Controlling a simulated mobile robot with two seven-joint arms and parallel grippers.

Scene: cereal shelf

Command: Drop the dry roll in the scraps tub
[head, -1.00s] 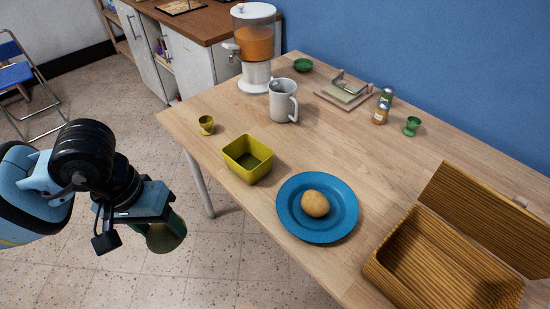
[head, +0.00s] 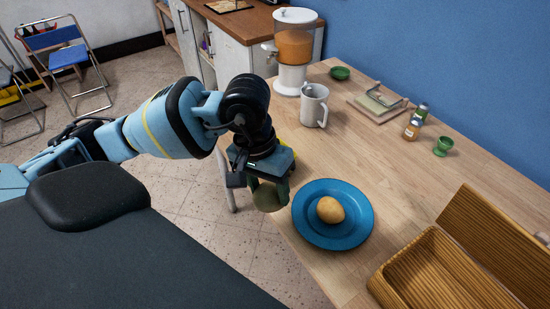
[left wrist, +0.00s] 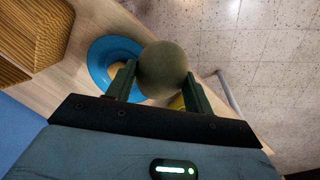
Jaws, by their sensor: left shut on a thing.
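My left gripper (head: 268,190) is shut on a dull olive-brown round thing, which looks like the dry roll (head: 268,200). It holds this beyond the table's edge, left of the blue plate. The round thing (left wrist: 163,68) shows between the fingers in the left wrist view. The yellow-green tub, likely the scraps tub, is mostly hidden behind my gripper; a yellow bit (head: 290,152) shows, and a sliver (left wrist: 177,103) shows in the left wrist view. A golden roll (head: 330,210) lies on the blue plate (head: 354,236). My right gripper is out of view.
A ribbed wooden bread box (head: 425,262) stands open at the front right. A grey mug (head: 313,106), a juice dispenser (head: 292,80), a butter dish (head: 377,108), shakers (head: 412,130) and green egg cup (head: 443,146) stand farther back. The table between plate and mug is clear.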

